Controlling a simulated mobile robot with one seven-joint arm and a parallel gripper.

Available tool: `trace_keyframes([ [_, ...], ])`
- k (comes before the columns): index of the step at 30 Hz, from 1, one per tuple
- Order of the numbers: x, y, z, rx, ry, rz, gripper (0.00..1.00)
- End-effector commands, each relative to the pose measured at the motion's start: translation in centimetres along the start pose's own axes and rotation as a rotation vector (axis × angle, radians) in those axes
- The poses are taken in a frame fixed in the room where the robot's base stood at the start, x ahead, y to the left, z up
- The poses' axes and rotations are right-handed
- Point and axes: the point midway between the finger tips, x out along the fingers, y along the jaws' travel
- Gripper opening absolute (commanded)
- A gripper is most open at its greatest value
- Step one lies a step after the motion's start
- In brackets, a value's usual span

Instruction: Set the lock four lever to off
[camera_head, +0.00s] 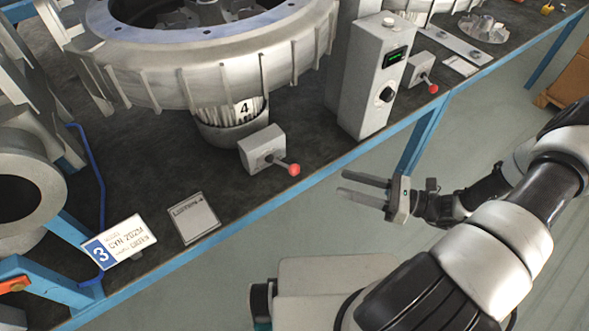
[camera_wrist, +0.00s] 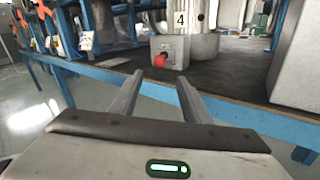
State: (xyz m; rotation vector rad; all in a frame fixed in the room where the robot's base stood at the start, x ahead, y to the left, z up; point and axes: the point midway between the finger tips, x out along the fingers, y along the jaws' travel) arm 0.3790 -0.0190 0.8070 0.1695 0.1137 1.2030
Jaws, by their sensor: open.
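The lock four lever is a short metal rod with a red knob (camera_head: 294,169), sticking out from a grey box (camera_head: 260,149) on the bench. The box stands below a cylinder labelled 4 (camera_head: 245,108). In the wrist view the red knob (camera_wrist: 159,61) points toward the camera, in front of its grey box (camera_wrist: 170,47). My gripper (camera_head: 364,188) is open and empty, off the bench's front edge, to the right of the knob and apart from it. In the wrist view its two fingers (camera_wrist: 160,78) reach toward the box.
A tall grey control box (camera_head: 365,80) with a black knob stands to the right. Another red-knobbed lever (camera_head: 433,88) is beyond it. A "LOCKING 4" plate (camera_head: 194,218) and a 3 sign (camera_head: 119,243) lie left. The blue bench edge (camera_head: 330,163) runs between gripper and lever.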

Motion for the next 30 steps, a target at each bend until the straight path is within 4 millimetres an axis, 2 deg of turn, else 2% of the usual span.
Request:
trace_keyframes([
  [12,9.1,0.2,0.0,0.003,0.001,0.006,0.43],
  [18,12.9,0.2,-0.1,0.003,0.002,0.005,0.43],
  [24,14.9,0.1,-0.1,0.001,0.003,0.003,0.43],
  [30,15.4,0.1,-0.1,0.0,0.003,0.002,0.43],
])
